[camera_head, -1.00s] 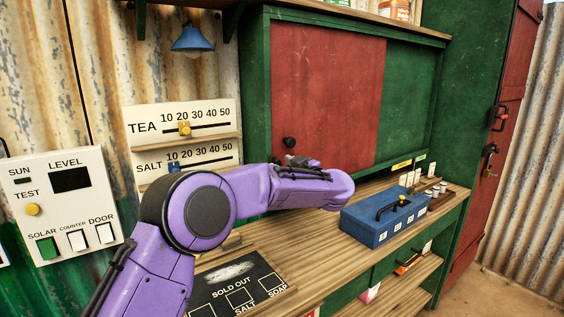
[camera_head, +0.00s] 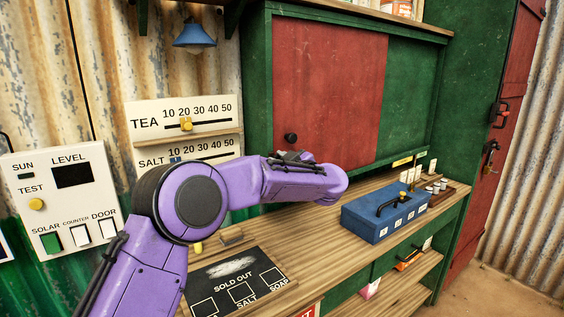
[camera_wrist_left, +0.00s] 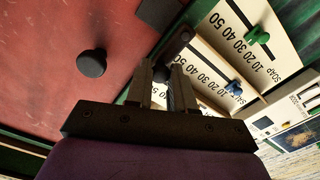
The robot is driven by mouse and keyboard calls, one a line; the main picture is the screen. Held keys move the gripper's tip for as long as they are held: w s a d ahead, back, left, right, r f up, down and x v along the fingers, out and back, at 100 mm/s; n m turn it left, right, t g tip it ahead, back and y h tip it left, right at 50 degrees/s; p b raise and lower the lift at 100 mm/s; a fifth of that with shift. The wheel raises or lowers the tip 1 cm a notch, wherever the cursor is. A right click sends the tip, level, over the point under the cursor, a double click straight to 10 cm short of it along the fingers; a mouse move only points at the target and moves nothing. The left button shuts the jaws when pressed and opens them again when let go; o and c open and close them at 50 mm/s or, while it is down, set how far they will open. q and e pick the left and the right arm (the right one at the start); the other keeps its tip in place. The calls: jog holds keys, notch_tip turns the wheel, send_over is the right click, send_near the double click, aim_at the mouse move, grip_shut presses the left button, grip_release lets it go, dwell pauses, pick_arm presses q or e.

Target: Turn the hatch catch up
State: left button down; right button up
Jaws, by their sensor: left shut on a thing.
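The red hatch panel (camera_head: 330,80) with its round black knob (camera_head: 291,138) fills the middle of the head view. The knob also shows at the left of the wrist view (camera_wrist_left: 92,63). In the wrist view my left gripper (camera_wrist_left: 166,78) has its two fingers close on either side of a dark piece, which looks like the hatch catch (camera_wrist_left: 181,44). The catch's dark arm runs from between the fingers toward the upper right, beside the green frame. In the head view my purple forearm hides the gripper and the catch. My right gripper is not in view.
Tea and salt slider boards (camera_head: 186,121) hang left of the hatch. A blue box (camera_head: 385,215) stands on the wooden counter (camera_head: 310,240) at right. A black sold-out board (camera_head: 235,283) lies in front. A switch panel (camera_head: 66,200) is at far left.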

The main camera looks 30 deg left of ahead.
pick_arm(q)
jog(key=c, duration=1)
grip_release()
jog(key=shift+s, duration=0.1)
jog(key=b+v, duration=0.2)
jog(key=v, duration=0.8)
jog(key=shift+s+d, duration=0.15)
jog(key=shift+d, duration=0.05)
